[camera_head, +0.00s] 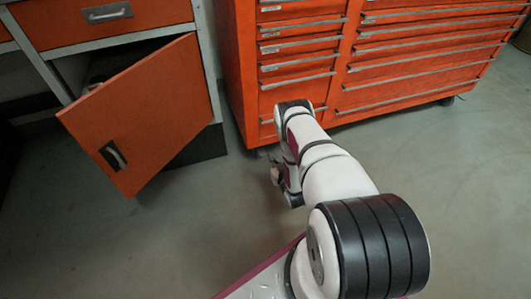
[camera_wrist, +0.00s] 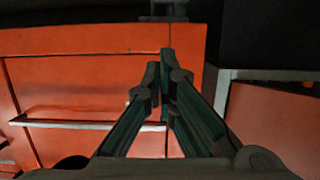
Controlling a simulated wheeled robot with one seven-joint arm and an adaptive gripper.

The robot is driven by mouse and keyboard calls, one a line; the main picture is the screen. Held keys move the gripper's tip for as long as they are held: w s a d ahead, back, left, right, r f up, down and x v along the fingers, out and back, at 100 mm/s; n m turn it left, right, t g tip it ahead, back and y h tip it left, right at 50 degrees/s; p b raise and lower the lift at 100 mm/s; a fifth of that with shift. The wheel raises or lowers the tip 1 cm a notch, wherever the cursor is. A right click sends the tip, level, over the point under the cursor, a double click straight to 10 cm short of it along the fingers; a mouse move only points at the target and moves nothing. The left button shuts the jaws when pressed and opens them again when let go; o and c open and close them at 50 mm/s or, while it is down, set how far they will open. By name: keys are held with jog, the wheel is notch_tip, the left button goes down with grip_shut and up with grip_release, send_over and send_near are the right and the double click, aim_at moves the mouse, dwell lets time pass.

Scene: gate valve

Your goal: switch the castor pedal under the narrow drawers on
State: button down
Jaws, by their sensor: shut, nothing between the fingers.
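The orange tool cabinet (camera_head: 335,60) has a column of narrow drawers (camera_head: 300,50) on its left side. A dark castor (camera_head: 261,152) shows in part under that column, and its pedal is too small to make out. In the wrist view a grey metal piece (camera_wrist: 168,9) shows at the top, beyond the cabinet's edge; it may be part of the castor, but I cannot tell. My gripper (camera_wrist: 165,62) is shut and empty, its fingertips in front of the cabinet's orange face (camera_wrist: 80,85). In the head view my gripper (camera_head: 278,175) is low, near the cabinet's bottom left corner, partly hidden by my arm.
An orange cupboard door (camera_head: 145,115) stands open at the left, close to my gripper; an orange panel (camera_wrist: 265,120) shows right in the wrist view. Another castor (camera_head: 446,100) is under the cabinet's right end. The grey floor (camera_head: 120,245) is clear in front.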

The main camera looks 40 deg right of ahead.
jog(key=b, duration=0.5)
send_near(261, 150)
jog(key=w+r, duration=0.1)
jog(key=w+d+r, duration=0.1)
jog(key=r, duration=0.1)
jog(key=w+d+r, duration=0.1)
jog(key=w, duration=0.1)
jog(key=shift+r, duration=0.4)
jog(key=shift+w+f+b, duration=0.2)
jog(key=shift+f+b, duration=0.35)
jog(key=shift+f, duration=0.45)
jog(key=shift+w+f+b, duration=0.15)
jog(key=shift+f+b, duration=0.35)
jog(key=shift+f, duration=0.5)
jog(key=shift+s, duration=0.15)
